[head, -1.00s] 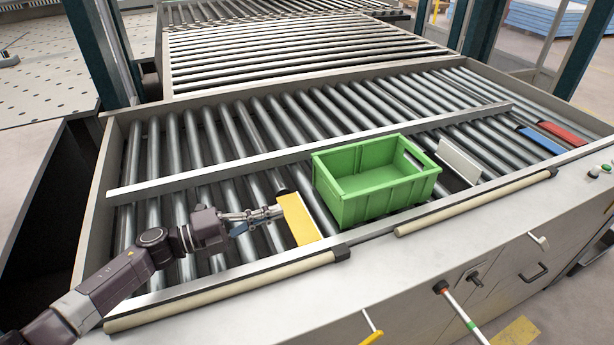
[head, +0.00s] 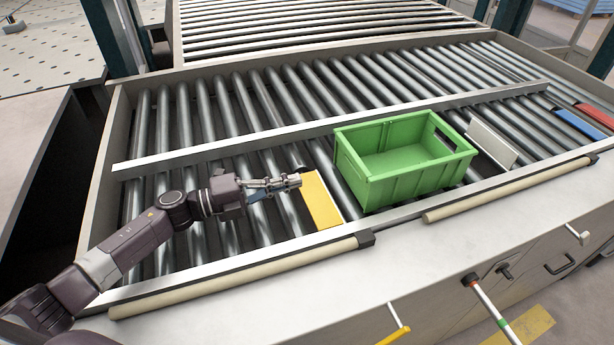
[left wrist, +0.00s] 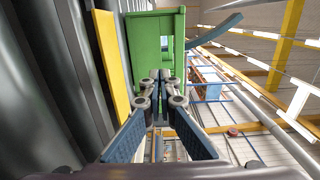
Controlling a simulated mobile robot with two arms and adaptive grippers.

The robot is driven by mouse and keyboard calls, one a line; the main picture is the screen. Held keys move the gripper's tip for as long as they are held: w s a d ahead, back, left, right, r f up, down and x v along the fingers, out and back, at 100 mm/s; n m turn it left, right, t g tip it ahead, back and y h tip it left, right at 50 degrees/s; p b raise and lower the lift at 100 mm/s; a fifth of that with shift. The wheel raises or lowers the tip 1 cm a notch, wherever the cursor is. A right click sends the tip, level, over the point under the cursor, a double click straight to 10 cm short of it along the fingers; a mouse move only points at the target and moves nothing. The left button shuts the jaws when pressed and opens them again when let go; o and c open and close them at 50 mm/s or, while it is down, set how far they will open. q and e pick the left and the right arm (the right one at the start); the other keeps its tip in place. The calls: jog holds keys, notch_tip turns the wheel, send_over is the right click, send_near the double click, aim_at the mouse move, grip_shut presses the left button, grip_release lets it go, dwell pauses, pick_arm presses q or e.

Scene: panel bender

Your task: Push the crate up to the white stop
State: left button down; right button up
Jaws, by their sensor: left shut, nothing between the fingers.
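The green crate (head: 403,180) is open-topped and sits on the rollers in the front lane, upright. It looks empty. The white stop (head: 492,145) is a plate just right of the crate, with a narrow strip of rollers visible between them. My left gripper (head: 296,181) is shut and empty, left of the crate, at the upper left edge of a yellow plate (head: 324,202); I cannot tell whether they touch. In the left wrist view, the crate (left wrist: 152,40) is ahead beyond the closed fingertips (left wrist: 160,78), and the yellow plate (left wrist: 112,62) is to the left.
A long metal rail (head: 230,145) runs behind the lane. A front ledge with cream-coloured bars (head: 240,278) borders it. Blue (head: 578,122) and red (head: 597,114) plates lie farther right, past the white stop. Rollers left of my gripper are clear.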

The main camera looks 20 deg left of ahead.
aim_at(351, 167)
pick_arm(q)
jog(key=x, duration=1.2)
jog(key=shift+w+d, duration=0.15)
jog(key=shift+d, duration=0.1)
pick_arm(e)
jog(key=shift+a, duration=0.1)
